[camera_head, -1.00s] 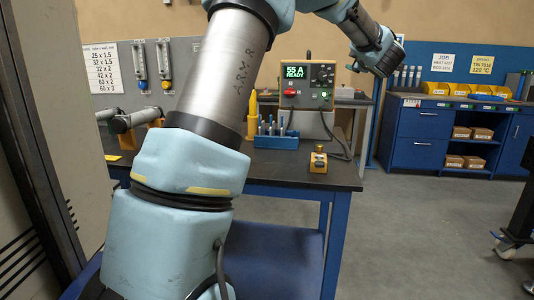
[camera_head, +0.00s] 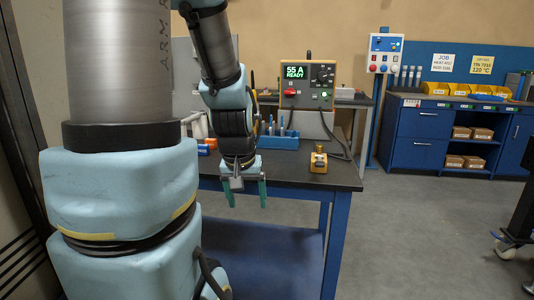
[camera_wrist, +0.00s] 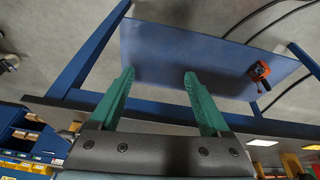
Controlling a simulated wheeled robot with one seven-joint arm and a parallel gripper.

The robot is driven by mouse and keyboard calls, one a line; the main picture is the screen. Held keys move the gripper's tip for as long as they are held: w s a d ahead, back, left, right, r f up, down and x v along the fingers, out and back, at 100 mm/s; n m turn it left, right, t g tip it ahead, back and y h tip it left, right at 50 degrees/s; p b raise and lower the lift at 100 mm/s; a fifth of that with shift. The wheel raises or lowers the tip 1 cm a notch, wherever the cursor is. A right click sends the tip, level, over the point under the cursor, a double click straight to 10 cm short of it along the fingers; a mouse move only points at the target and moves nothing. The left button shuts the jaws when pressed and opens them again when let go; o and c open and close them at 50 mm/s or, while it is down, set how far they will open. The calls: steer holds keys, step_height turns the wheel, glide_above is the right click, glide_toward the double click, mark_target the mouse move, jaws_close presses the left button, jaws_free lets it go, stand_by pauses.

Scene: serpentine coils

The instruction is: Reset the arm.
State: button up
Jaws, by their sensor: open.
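My gripper (camera_head: 248,196) hangs below my forearm with its two green fingers pointing down and spread apart. Nothing is between the fingers. It appears in front of the near edge of the dark workbench (camera_head: 310,181) in the head view. In the wrist view my gripper (camera_wrist: 159,76) also shows open and empty, its fingers seen against a blue panel (camera_wrist: 200,48). My upper arm covers the left part of the head view and hides much of the bench there.
A welding power unit (camera_head: 308,82) reading 55 A READY stands at the back. A blue tool rack (camera_head: 279,142) and a small yellow device (camera_head: 318,160) sit on the bench. A blue cabinet (camera_head: 418,138) stands at the right. The floor (camera_head: 420,230) between is open.

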steer(key=s+a+f+g+b, duration=0.2)
steer(key=s+f+b, duration=0.3)
steer(key=f+b, duration=0.6)
step_height(320, 180, up, 14)
steer(key=p, duration=1.5)
steer(key=shift+s+f+y+p, duration=0.2)
steer(key=shift+y+p, duration=0.1)
